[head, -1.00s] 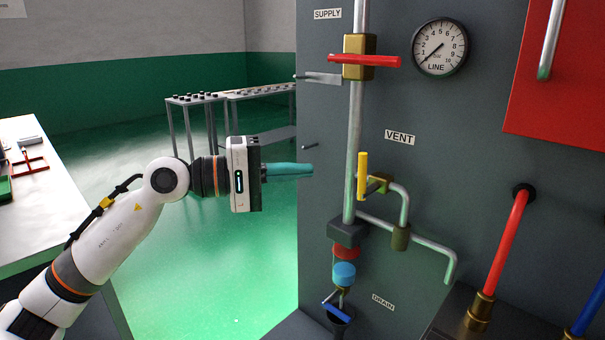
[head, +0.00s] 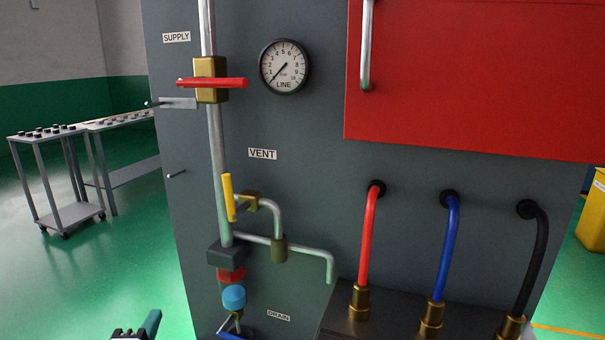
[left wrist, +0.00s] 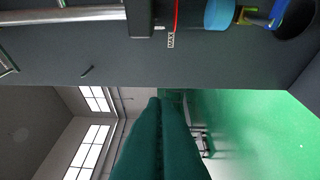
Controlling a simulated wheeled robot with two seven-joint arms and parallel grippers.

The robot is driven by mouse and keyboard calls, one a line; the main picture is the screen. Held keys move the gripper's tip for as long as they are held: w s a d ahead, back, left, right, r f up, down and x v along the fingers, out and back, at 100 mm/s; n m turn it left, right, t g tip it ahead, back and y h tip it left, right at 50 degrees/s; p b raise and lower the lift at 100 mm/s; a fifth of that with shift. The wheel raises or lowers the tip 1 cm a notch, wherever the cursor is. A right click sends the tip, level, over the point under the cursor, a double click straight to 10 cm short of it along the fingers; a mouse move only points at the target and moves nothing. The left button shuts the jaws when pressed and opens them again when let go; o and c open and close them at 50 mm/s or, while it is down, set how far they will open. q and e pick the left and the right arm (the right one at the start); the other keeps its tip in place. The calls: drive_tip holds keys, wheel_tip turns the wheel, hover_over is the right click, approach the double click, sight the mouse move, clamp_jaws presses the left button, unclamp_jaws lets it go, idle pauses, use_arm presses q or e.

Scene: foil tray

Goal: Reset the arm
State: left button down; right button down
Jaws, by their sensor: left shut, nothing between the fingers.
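My left gripper (head: 150,325) shows only in part at the bottom edge of the head view, left of the grey panel. In the left wrist view its teal fingers (left wrist: 160,140) lie together with nothing between them. They are apart from the panel (left wrist: 180,62), which fills the upper part of that view. The rest of my left arm is out of the head view. My right gripper is in neither view.
The panel carries a red supply handle (head: 212,83), a line gauge (head: 285,66), a yellow vent handle (head: 228,197) and a blue cylinder (head: 233,297). Red (head: 368,235), blue (head: 446,245) and black hoses (head: 535,255) stand at right. A trolley (head: 75,213) stands left on open green floor.

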use_arm(q)
drive_tip(key=s+d+f+n+g, duration=0.1)
drive_tip(key=s+f+n+g, duration=0.9)
drive_tip(key=f, duration=0.5)
drive_tip(key=s+d+f+n+g+h, duration=0.1)
drive_tip(key=s+d+f+n+g, duration=0.1)
drive_tip(key=s+f, duration=0.35)
drive_tip(key=s+d+f+n+g+h, duration=0.1)
drive_tip(key=s+d+f+n+g, duration=0.15)
drive_tip(key=s, duration=0.55)
wheel_tip(320, 180, down, 21)
drive_tip(key=s+g+p, duration=0.2)
drive_tip(key=p, duration=0.2)
drive_tip(key=s+a+f+p, duration=0.2)
drive_tip(key=s+f, duration=1.2)
drive_tip(key=s, duration=0.2)
drive_tip(key=shift+s+a+g, duration=0.3)
drive_tip(key=shift+a+g, duration=0.05)
